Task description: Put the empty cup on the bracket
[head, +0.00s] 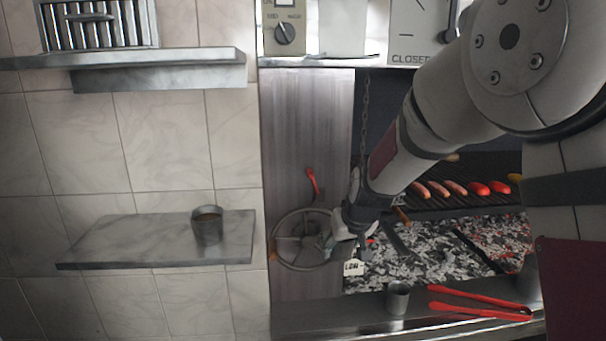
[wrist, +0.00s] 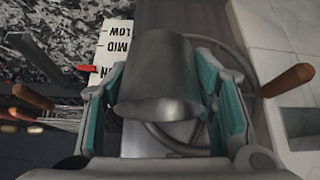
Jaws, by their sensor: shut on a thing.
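My gripper (head: 345,240) hangs in front of the handwheel. In the wrist view its teal-padded fingers (wrist: 163,82) are shut on a plain grey metal cup (wrist: 160,68). I cannot see inside this cup, and in the head view it is not clearly visible behind the fingers. A second metal cup (head: 207,228) with something brown in its mouth stands upright on the lower wall shelf (head: 130,240). A third metal cup (head: 398,298) stands on the front ledge. I cannot tell which fixture is the bracket.
The handwheel (head: 285,255) is close behind my gripper. A LOW/MID scale (wrist: 117,45) is beside it. A chain (head: 365,115) hangs behind my arm. Red tongs (head: 480,303) lie on the ledge. Glowing coals and a grill with sausages are at right. The lower shelf's left part is clear.

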